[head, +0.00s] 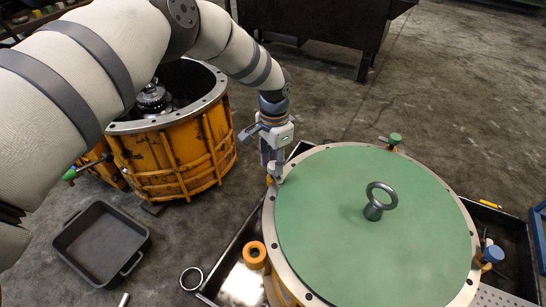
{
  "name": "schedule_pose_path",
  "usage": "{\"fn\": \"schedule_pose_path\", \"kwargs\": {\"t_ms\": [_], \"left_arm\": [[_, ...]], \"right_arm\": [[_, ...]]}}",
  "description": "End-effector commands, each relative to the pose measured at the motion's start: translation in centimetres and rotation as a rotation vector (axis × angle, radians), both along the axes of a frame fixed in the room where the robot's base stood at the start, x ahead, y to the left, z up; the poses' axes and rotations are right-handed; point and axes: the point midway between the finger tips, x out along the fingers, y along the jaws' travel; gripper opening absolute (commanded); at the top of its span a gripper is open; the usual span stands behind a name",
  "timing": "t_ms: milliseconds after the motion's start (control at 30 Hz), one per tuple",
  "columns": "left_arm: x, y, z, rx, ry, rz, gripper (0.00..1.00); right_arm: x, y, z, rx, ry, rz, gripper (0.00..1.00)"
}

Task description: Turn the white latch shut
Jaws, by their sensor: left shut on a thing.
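A round green cover (335,220) with a pale bolted rim and a grey lifting ring (376,201) lies over a large housing at the right. The white latch (278,174) is at the rim's upper left, mostly hidden by my gripper. My left gripper (274,167) points down from above at that spot and is shut on the latch. How far the latch is turned cannot be told. Other latches around the rim are green (394,140), blue (492,254) and orange (254,254). My right gripper is not in view.
The cover's housing stands in a dark tray (228,262). A yellow open housing (180,160) with a gear (152,98) inside stands at the left. An empty black bin (100,243) and a metal ring (191,279) lie on the floor. The floor (450,90) at the upper right is clear.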

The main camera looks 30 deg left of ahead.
Motion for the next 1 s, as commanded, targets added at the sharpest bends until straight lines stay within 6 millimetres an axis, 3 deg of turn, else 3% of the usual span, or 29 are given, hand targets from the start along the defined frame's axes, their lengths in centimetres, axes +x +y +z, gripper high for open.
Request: {"fn": "schedule_pose_path", "kwargs": {"t_ms": [500,1000], "left_arm": [[0.2,0.0,0.2,0.000,-0.008,0.450,0.00],[0.2,0.1,0.1,-0.001,-0.007,0.665,0.00]], "right_arm": [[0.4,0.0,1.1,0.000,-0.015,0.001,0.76],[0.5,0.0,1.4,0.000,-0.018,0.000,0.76]]}}
